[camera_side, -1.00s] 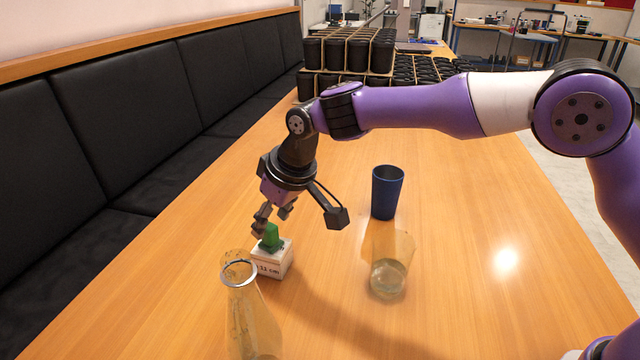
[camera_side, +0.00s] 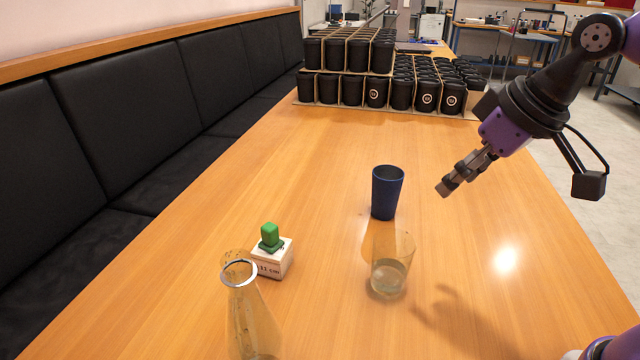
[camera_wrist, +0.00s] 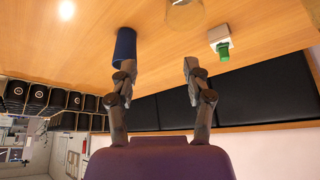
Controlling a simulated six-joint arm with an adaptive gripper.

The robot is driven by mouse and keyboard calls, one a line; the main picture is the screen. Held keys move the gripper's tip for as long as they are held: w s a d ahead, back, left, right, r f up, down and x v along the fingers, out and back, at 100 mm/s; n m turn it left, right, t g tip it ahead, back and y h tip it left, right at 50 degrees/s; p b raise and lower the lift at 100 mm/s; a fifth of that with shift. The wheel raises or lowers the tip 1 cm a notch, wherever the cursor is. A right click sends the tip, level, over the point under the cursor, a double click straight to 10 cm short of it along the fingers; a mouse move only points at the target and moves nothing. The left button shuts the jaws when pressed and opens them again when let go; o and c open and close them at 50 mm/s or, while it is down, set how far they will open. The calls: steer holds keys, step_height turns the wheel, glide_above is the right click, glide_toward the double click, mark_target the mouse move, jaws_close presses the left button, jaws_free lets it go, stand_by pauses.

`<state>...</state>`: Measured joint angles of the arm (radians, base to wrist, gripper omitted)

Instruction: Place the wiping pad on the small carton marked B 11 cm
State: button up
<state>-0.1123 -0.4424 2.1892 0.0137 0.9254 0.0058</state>
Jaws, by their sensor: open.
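The green wiping pad (camera_side: 270,236) rests on top of the small white carton (camera_side: 273,261) on the table, at left of centre in the side view. Part of the carton's marking, "11 cm", shows on its front face. In the wrist view the pad (camera_wrist: 224,50) and the carton (camera_wrist: 217,34) appear at the upper right. My gripper (camera_side: 447,187) is open and empty, raised above the table well to the right of the carton. Its two fingers (camera_wrist: 158,72) stand apart in the wrist view with nothing between them.
A dark blue cup (camera_side: 386,193) stands between my gripper and the carton. A clear glass beaker (camera_side: 389,268) stands in front of it. A glass flask (camera_side: 247,312) stands just in front of the carton. Stacked black jars (camera_side: 350,75) fill the table's far end.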

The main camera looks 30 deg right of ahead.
steer(key=s+d+f+m, duration=0.1)
steer(key=s+d+f, duration=0.1)
steer(key=s, duration=0.3)
steer(key=shift+s+d+f, duration=0.35)
steer(key=shift+s+f, duration=0.05)
steer(key=shift+f, duration=0.2)
stand_by(0.6)
